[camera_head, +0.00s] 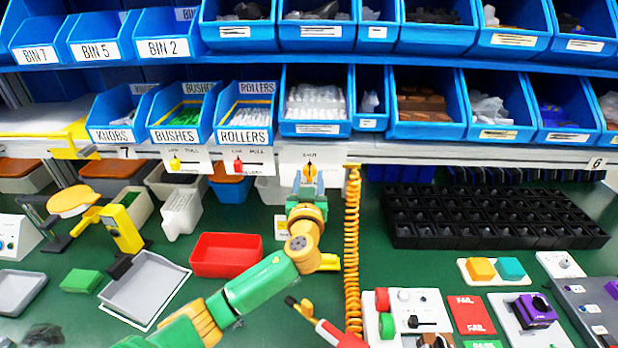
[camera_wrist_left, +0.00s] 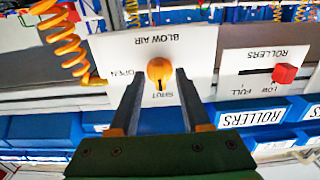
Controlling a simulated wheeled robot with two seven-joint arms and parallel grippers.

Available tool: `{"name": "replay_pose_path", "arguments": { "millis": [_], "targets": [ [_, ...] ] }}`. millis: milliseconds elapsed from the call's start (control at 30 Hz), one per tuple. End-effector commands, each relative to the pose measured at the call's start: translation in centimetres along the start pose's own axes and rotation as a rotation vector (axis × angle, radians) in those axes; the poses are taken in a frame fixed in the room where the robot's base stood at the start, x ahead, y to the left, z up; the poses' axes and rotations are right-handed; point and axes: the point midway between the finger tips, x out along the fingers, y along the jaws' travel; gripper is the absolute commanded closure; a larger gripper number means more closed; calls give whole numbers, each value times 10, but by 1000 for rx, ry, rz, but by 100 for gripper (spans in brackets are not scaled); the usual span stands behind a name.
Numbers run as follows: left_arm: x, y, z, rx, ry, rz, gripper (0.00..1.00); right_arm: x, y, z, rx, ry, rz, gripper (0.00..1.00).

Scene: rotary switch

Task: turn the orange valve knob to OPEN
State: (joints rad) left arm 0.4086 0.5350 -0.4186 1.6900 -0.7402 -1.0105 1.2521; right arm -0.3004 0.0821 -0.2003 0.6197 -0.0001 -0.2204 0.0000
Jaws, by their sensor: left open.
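The orange valve knob (camera_head: 310,170) is on a white panel under the shelf edge, at the upper middle of the head view. In the left wrist view, which is upside down, the knob (camera_wrist_left: 159,69) is round with a dark pointer mark. The mark points to the word SHUT; OPEN is printed to its left there, under BLOW AIR. My left gripper (camera_head: 309,185) is raised to the panel. In the wrist view its open fingers (camera_wrist_left: 157,82) stand either side of the knob; whether they touch it I cannot tell. My right gripper is not in view.
A coiled orange hose (camera_head: 352,250) hangs just right of my left gripper. The ROLLERS slider, with a red handle (camera_wrist_left: 284,73), sits beside the valve panel. Blue bins (camera_head: 245,110) line the shelf above. A red tray (camera_head: 226,254) and black rack (camera_head: 490,216) are on the green bench.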

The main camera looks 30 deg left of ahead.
Motion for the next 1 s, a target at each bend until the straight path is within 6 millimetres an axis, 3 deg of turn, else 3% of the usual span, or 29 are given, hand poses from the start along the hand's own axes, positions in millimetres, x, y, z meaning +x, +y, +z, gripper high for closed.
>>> {"name": "replay_pose_path", "arguments": {
  "millis": [67,233,267,667,1000],
  "targets": [
    [0,0,0,0,0,0,52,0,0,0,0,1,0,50],
    [0,0,0,0,0,0,96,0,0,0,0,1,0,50],
    [0,0,0,0,0,0,100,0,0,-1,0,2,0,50],
    [0,0,1,34,-1,-1,100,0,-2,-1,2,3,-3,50],
    [0,1,1,265,-1,-1,100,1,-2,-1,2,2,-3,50]
  ]
}}
